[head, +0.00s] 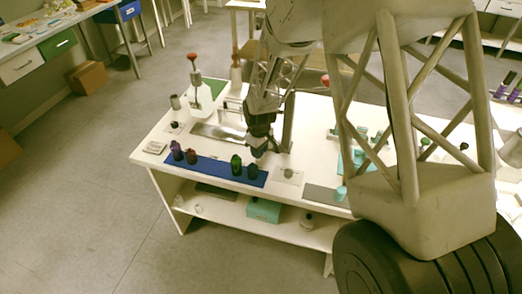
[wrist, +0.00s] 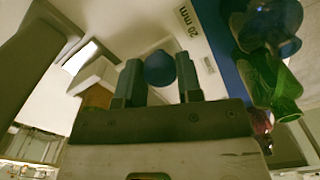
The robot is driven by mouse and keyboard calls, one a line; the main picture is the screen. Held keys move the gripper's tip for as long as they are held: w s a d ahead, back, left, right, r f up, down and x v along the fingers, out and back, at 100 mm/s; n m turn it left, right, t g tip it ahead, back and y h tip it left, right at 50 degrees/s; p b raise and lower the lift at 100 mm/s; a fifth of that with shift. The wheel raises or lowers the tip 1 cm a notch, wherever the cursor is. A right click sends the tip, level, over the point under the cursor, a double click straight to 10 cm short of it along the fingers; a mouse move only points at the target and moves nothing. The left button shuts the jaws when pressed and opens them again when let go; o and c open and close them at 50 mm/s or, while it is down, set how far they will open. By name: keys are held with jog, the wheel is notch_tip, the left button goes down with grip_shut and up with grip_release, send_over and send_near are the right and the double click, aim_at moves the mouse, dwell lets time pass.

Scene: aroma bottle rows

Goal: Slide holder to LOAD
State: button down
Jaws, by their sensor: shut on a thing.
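My gripper (head: 262,146) reaches down over the white table, just behind the right end of the blue strip. In the wrist view my gripper (wrist: 159,72) has its two fingers on either side of a round dark blue knob (wrist: 160,68) and is shut on it. Whether this knob belongs to the holder I cannot tell, as what is below it is hidden. No LOAD marking is readable in either view. A "20 mm" label (wrist: 186,17) lies on the white surface beside the knob.
The blue strip (head: 215,170) along the front edge bears a purple bottle (head: 176,150), a dark red bottle (head: 191,156), a green bottle (head: 236,164) and a dark bottle (head: 252,171). The green bottle (wrist: 270,85) is close to my gripper's right. A grey plate (head: 217,133) lies behind.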

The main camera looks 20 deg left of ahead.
jog(key=a, duration=1.7)
jog(key=shift+a, duration=0.2)
jog(key=c, duration=0.8)
grip_release()
jog(key=shift+r, duration=3.9)
jog(key=shift+d, duration=0.1)
